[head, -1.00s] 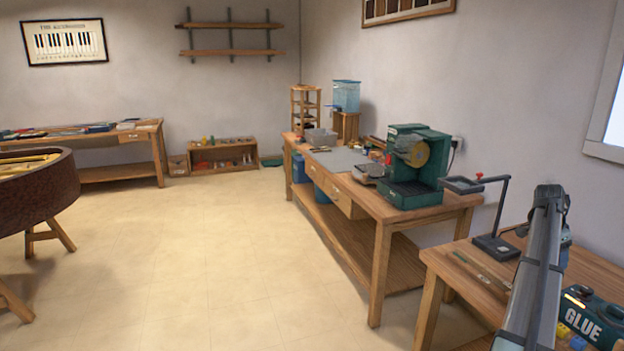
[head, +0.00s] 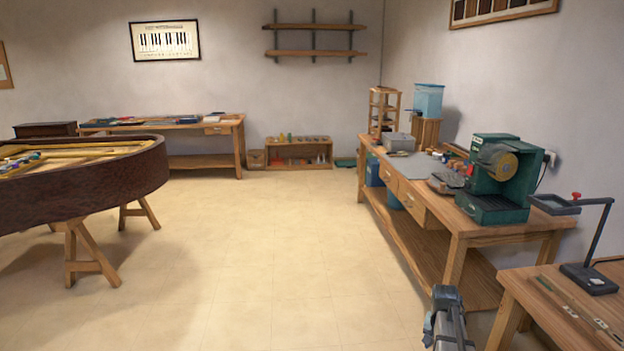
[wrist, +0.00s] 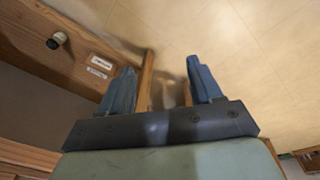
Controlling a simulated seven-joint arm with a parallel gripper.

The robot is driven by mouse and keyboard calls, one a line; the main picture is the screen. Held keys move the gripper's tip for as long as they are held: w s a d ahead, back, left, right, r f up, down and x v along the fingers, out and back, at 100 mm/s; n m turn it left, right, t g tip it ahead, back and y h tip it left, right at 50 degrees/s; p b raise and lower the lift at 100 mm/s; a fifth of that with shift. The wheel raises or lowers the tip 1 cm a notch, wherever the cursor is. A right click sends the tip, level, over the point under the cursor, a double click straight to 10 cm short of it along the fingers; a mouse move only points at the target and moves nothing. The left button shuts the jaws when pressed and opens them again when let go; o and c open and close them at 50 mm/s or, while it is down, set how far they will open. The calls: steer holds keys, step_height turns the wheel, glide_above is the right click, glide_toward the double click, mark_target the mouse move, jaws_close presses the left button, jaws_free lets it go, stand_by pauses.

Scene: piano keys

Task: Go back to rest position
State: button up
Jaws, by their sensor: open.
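My gripper (wrist: 158,88) shows in the wrist view with its two blue-grey fingers spread wide apart. Nothing is held between them. Beyond the fingers are the pale floor and a wooden bench leg. In the head view only a grey part of my arm shows at the bottom right, in front of the right workbench; the fingertips cannot be made out there.
A workbench (head: 455,228) with a green machine (head: 497,178) stands at the right. A nearer table (head: 530,297) holds a black stand (head: 588,278). A dark piano body (head: 90,195) on trestles is at the left. The middle floor (head: 235,250) is clear.

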steer(key=s+a+f+n+y, duration=0.1)
steer(key=s+a+f+n, duration=0.25)
steer(key=a, duration=0.65)
steer(key=s+a+f+n, duration=0.2)
steer(key=s+a+f, duration=0.2)
steer(key=a, duration=0.5)
steer(key=s+a+f+n+y, duration=0.1)
steer(key=s+a+f+n, duration=0.25)
steer(key=a, duration=0.65)
steer(key=s+f+g, duration=0.2)
steer(key=s+f, duration=0.4)
steer(key=s, duration=0.4)
steer(key=s+f+g, duration=0.2)
steer(key=s+f, duration=0.5)
steer(key=s, duration=0.2)
steer(key=s+d+f+m+g, duration=0.1)
steer(key=s+f+g, duration=0.2)
steer(key=s+f, duration=0.4)
steer(key=s, duration=0.3)
steer(key=shift+s, duration=0.35)
